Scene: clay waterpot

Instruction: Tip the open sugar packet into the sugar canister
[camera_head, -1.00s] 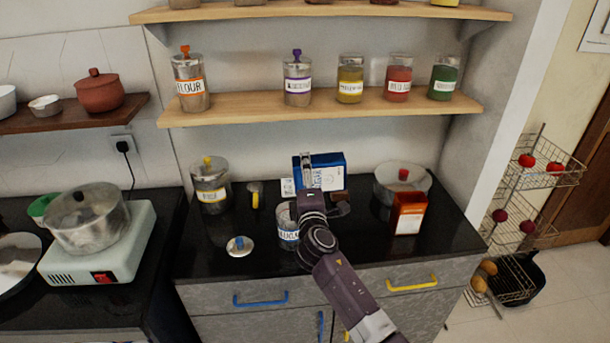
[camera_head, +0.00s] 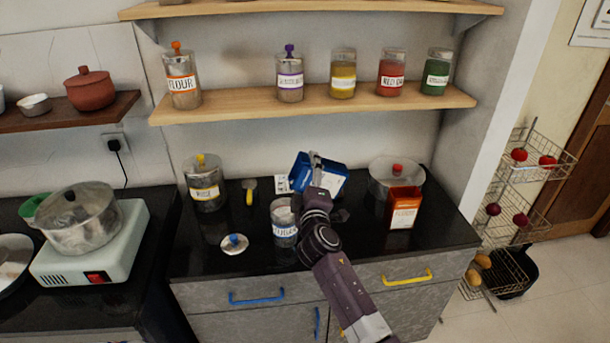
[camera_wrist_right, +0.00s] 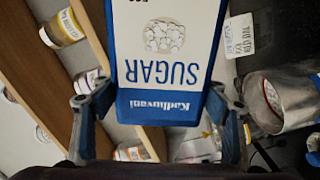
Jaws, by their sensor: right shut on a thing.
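The blue and white sugar packet (camera_head: 322,178) is held tilted above the counter, behind my right gripper (camera_head: 318,178). In the right wrist view the packet (camera_wrist_right: 165,60) with its SUGAR label fills the space between the two fingers of my right gripper (camera_wrist_right: 158,115), which is shut on it. The sugar canister (camera_head: 284,225), clear with a blue-lettered label, stands upright and open on the counter, just left of and below the packet. Its lid (camera_head: 234,244) with a blue knob lies on the counter to the left. My left gripper is not in view.
A jar with a yellow knob (camera_head: 205,185) and a small yellow-handled tool (camera_head: 249,190) stand to the left. A shelf (camera_head: 310,106) with several jars hangs above.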

